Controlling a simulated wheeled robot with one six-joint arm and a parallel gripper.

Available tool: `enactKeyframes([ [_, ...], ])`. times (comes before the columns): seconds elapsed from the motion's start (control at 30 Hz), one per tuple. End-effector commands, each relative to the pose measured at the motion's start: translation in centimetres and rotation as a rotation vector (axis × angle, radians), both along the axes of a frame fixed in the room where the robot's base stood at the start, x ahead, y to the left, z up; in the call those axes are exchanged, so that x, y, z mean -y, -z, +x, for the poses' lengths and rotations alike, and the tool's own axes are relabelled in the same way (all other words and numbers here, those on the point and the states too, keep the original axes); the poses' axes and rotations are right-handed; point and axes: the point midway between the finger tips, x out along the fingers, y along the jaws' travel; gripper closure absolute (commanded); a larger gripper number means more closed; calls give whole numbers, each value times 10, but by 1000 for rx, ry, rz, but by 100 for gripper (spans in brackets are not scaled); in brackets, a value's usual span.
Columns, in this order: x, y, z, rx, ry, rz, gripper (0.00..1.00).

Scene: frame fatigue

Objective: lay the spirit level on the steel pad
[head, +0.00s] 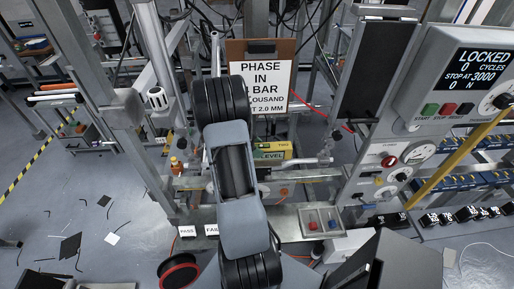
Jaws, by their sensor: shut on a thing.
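A yellow-green block lettered "LEVEL" (272,151), which looks like the spirit level, shows just right of my arm at mid-height in the head view. Its left end is hidden behind my arm, and it appears to lie roughly level. My gripper and its fingertips are hidden behind my own arm links, so its contact with the level does not show. I cannot single out the steel pad; the grey steel frame (300,176) runs below the level, and part of it is covered by my arm.
A clipboard sign (279,86) stands behind my arm. A control panel (465,75) reading "LOCKED" and a yellow bar (455,160) are at right. A small tray (321,221) with red and blue knobs and PASS/FAIL labels (187,231) sit in front. Dark scraps (70,245) litter the left floor.

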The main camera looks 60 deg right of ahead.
Motion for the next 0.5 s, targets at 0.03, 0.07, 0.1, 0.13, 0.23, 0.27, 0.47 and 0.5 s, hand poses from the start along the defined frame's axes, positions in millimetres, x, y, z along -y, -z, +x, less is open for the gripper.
enactKeyframes([
  [0.03,6,-1,4,0,1,0,84],
  [0.07,7,1,5,-1,1,2,84],
  [0.1,6,6,4,-3,0,3,84],
  [0.13,6,9,4,-3,0,3,84],
  [0.23,6,14,4,-1,0,1,84],
  [0.27,6,15,4,0,1,1,84],
  [0.47,6,15,4,0,0,0,84],
  [0.5,6,15,4,0,0,0,84],
])
